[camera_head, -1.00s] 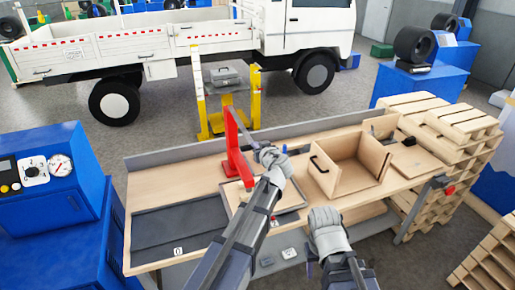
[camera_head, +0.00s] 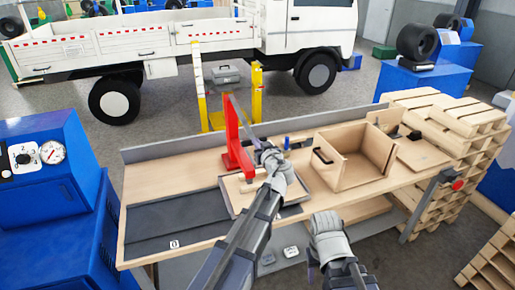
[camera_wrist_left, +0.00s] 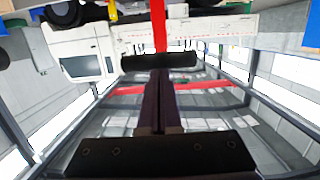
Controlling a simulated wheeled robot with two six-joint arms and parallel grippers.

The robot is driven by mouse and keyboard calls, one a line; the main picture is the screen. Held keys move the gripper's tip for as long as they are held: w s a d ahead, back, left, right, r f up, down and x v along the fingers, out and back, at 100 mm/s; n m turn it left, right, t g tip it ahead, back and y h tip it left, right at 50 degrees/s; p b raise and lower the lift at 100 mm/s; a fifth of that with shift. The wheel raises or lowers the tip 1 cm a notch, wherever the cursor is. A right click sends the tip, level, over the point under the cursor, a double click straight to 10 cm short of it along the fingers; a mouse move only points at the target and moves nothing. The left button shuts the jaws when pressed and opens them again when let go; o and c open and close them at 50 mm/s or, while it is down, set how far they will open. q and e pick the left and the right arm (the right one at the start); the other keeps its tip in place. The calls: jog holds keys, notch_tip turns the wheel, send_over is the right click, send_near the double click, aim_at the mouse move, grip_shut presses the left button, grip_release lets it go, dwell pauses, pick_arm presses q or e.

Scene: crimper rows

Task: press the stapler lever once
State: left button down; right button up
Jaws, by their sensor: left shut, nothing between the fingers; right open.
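The stapler is a tall red frame (camera_head: 233,140) on the workbench, with a thin grey lever (camera_head: 241,116) sloping down to the right from its top. My left gripper (camera_head: 263,152) is shut and empty close to the lever's lower end. I cannot tell whether it touches the lever. In the left wrist view, its closed dark fingers (camera_wrist_left: 160,85) point at a black crossbar with a red upright (camera_wrist_left: 159,25) behind it. My right gripper (camera_head: 324,222) is open in front of the bench's near edge, and its fingertips are mostly hidden.
A shallow tray (camera_head: 228,207) lies under the left arm. An open wooden box (camera_head: 340,177) stands to its right, and a small blue item (camera_head: 287,143) behind. A dark mat (camera_head: 150,232) covers the bench's left end. Pallets (camera_head: 465,125) stand at right.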

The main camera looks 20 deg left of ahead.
pick_arm(q)
jog(key=shift+t+y, duration=0.4)
jog(key=shift+t, duration=0.2)
jog(key=w+a+f+b, duration=0.1)
jog(key=f+b, duration=0.4)
jog(key=w+f+b, duration=0.1)
jog(key=f+b, duration=0.5)
jog(key=w+a+f+b, duration=0.1)
jog(key=w+f+b, duration=0.1)
jog(key=f+b, duration=0.3)
jog(key=shift+a+f+b, duration=0.2)
jog(key=shift+a+b, duration=0.15)
jog(key=shift+b, duration=0.2)
jog(key=shift+w+a+f+b, duration=0.2)
jog(key=shift+w+f+b, duration=0.05)
jog(key=shift+f+b, duration=0.35)
jog(key=shift+w, duration=0.1)
jog(key=shift+a, duration=0.1)
